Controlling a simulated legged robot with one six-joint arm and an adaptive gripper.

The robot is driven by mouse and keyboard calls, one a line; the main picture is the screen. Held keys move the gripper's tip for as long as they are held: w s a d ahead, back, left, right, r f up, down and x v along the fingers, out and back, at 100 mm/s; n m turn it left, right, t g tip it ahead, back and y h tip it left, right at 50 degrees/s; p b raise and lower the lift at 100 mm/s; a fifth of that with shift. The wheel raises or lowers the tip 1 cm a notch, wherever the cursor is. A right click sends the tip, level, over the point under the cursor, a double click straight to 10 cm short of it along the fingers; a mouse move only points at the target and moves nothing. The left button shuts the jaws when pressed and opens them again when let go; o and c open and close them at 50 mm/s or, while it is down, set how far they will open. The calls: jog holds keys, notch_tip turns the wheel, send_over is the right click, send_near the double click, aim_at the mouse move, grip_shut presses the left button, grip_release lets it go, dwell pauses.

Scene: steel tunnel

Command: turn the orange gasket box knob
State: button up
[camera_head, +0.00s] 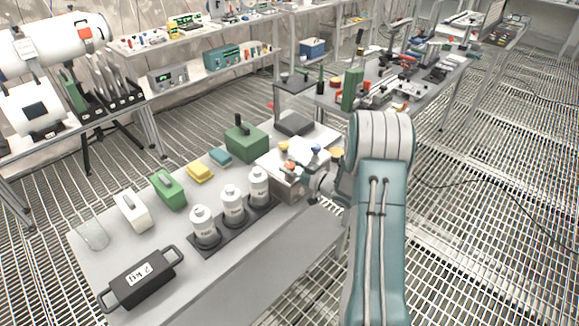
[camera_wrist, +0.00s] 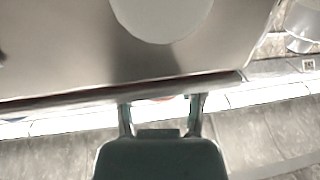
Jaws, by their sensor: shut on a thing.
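The gasket box (camera_head: 288,188) is a pale box at the right end of the near table, with small coloured knobs on it. My gripper (camera_head: 318,184) is at the box's right front side, partly hidden by my arm. Most of the knob is hidden behind a large grey, blurred surface close to the camera. I cannot tell how far the knob is turned.
The near table (camera_head: 245,270) also holds three white bottles (camera_head: 232,206) in a dark rack, a black weight (camera_head: 142,279), green boxes (camera_head: 246,142) and a clear beaker (camera_head: 92,235). Cluttered benches stand behind. The grated floor (camera_head: 480,235) on the right is mostly clear.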

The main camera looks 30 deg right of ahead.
jog(key=n+g+y, duration=0.3)
jog(key=n+y, duration=0.1)
jog(key=y, duration=0.1)
jog(key=shift+w+g, duration=0.15)
jog(key=shift+g, duration=0.25)
jog(key=shift+r+n+g+y, duration=0.1)
jog(key=shift+n+g+y, duration=0.75)
jog(key=shift+g, duration=0.25)
jog(key=shift+n+g, duration=0.25)
jog(key=shift+g, duration=0.05)
jog(key=shift+r, duration=0.1)
jog(key=o, duration=1.2)
jog(key=shift+d, duration=0.1)
jog(key=v, duration=1.2)
jog(key=shift+f, duration=0.35)
